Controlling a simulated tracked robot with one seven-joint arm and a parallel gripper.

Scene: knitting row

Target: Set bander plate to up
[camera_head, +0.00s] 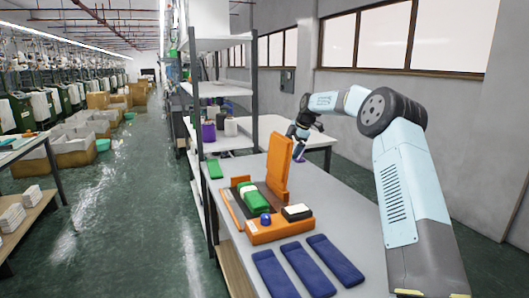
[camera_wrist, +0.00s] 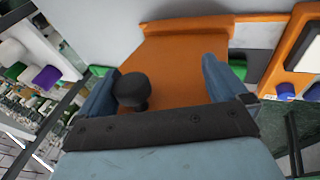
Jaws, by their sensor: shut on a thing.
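The bander plate (camera_head: 277,168) is an orange panel standing upright at the back of the orange bander on the grey table in the head view. In the wrist view the orange plate (camera_wrist: 183,65) lies between the two blue fingers of my gripper (camera_wrist: 158,66). A dark round knob (camera_wrist: 133,90) shows near the left finger. In the head view my gripper (camera_head: 298,131) is at the upper right of the plate, with its fingertips partly hidden. My gripper is shut on the plate, though the exact contact is hard to see.
The bander's orange base (camera_head: 280,232) carries a green bundle (camera_head: 253,196), a blue button (camera_head: 265,219) and a white-topped panel (camera_head: 296,212). Several folded blue cloths (camera_head: 308,265) lie in front. A shelf rack (camera_head: 220,90) stands behind; the table's right side is mostly clear.

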